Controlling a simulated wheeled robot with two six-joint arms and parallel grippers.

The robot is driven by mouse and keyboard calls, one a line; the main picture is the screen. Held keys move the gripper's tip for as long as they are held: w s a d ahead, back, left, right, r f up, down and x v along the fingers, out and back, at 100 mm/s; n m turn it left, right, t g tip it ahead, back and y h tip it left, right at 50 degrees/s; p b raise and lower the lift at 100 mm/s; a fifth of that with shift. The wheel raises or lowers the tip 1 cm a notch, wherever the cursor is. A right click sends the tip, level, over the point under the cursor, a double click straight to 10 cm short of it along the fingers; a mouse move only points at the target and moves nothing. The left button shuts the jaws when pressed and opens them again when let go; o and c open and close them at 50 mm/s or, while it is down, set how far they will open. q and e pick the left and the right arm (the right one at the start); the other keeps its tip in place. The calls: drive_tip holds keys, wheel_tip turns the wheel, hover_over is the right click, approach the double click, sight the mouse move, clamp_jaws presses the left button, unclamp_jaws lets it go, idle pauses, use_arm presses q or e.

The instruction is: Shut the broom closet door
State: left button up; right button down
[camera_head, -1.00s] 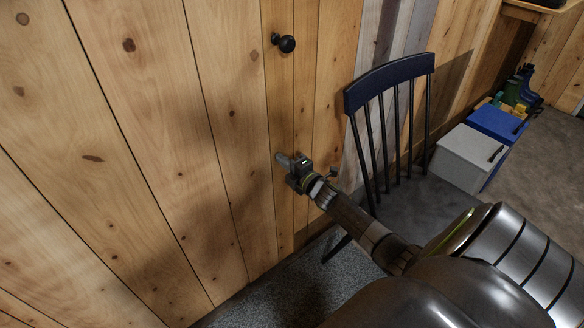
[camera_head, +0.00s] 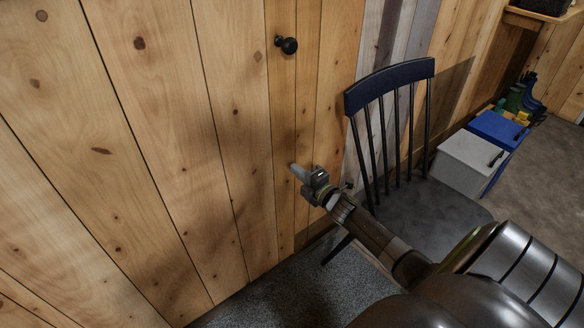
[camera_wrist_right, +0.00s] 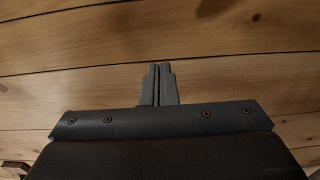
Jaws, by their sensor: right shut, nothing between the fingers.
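The broom closet door (camera_head: 235,110) is a pine-planked panel with a round black knob (camera_head: 289,46) near its right side. It looks about in line with the planked wall to its right; I cannot tell whether it is fully shut. My right gripper (camera_head: 297,171) is shut and empty, below the knob, its fingertips close in front of the boards. I cannot tell whether they touch. In the right wrist view the closed fingers (camera_wrist_right: 158,84) point at horizontal-looking planks (camera_wrist_right: 220,80). My left gripper is not in view.
A dark spindle-back chair (camera_head: 390,84) stands against the wall, just right of my right gripper. Grey speckled floor (camera_head: 290,290) shows below the boards.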

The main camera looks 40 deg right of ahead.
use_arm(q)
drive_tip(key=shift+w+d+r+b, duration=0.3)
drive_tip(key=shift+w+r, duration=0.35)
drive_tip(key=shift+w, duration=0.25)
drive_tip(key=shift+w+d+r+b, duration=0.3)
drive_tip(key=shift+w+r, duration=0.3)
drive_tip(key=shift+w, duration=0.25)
use_arm(e)
drive_tip(key=s, duration=0.7)
drive_tip(key=shift+s+d, duration=0.2)
drive_tip(key=shift+s, duration=0.05)
